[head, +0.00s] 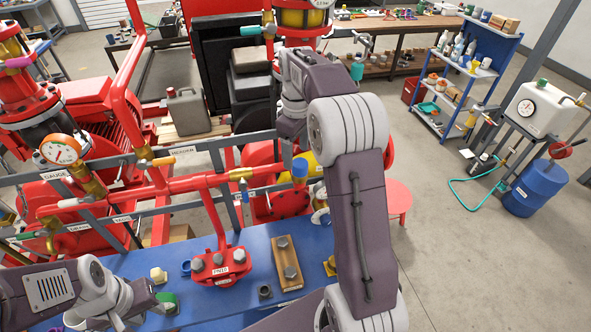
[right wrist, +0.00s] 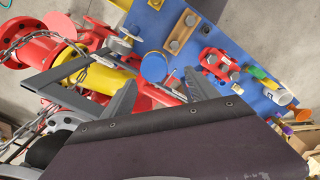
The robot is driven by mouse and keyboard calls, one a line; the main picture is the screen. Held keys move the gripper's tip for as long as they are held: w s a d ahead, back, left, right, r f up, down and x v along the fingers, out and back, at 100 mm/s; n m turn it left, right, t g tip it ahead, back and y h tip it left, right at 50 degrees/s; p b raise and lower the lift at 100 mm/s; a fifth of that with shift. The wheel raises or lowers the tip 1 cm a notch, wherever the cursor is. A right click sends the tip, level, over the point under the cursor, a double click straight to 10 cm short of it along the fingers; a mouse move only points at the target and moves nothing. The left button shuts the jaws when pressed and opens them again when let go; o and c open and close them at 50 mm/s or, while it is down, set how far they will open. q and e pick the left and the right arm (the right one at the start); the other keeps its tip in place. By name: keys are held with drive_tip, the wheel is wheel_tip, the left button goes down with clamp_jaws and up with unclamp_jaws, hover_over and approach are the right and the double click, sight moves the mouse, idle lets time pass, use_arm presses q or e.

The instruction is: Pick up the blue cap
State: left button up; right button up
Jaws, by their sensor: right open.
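The blue cap (head: 299,168) stands at the end of a pipe fitting above the blue bench, below my right gripper. In the right wrist view the blue cap (right wrist: 154,68) shows as a round disc between the two open fingertips, seemingly apart from both. My right gripper (right wrist: 160,88) is open and empty. In the head view my right gripper (head: 287,152) points down and is partly hidden by its own arm. My left gripper (head: 150,303) is low at the left, beside a green item (head: 167,302) on the bench; its finger gap is unclear.
Red pipes and a grey labelled rail (head: 190,150) run close to the cap. The blue bench (head: 240,290) holds a red flange (head: 219,266), a wooden block with bolts (head: 288,264) and a blue ring (head: 186,267). Open floor lies to the right.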

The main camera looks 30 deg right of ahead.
sight(300, 163)
drive_tip(key=f, duration=0.1)
drive_tip(key=d+f+p, duration=0.1)
drive_tip(key=f, duration=0.1)
drive_tip(key=d+f, duration=0.1)
drive_tip(key=shift+f+p, duration=0.25)
drive_tip(key=shift+p, duration=0.05)
drive_tip(key=shift+s+a+f, duration=0.1)
drive_tip(key=shift+s+a, duration=0.05)
drive_tip(key=shift+s, duration=0.05)
drive_tip(key=shift+s+a, duration=0.15)
drive_tip(key=shift+a, duration=0.35)
drive_tip(key=c, duration=0.4)
drive_tip(key=shift+w+d, duration=0.1)
drive_tip(key=shift+w, duration=0.2)
drive_tip(key=c, duration=0.5)
drive_tip(key=shift+d+f, duration=0.1)
drive_tip(key=shift+d, duration=0.05)
drive_tip(key=c, duration=0.6)
use_arm(q)
drive_tip(key=shift+s+d+r, duration=0.15)
drive_tip(key=shift+d+r, duration=0.1)
drive_tip(key=shift+r, duration=0.3)
drive_tip(key=shift+s+d+r, duration=0.15)
drive_tip(key=shift+d+r, duration=0.05)
drive_tip(key=shift+r, duration=0.35)
use_arm(e)
drive_tip(key=shift+s, duration=0.1)
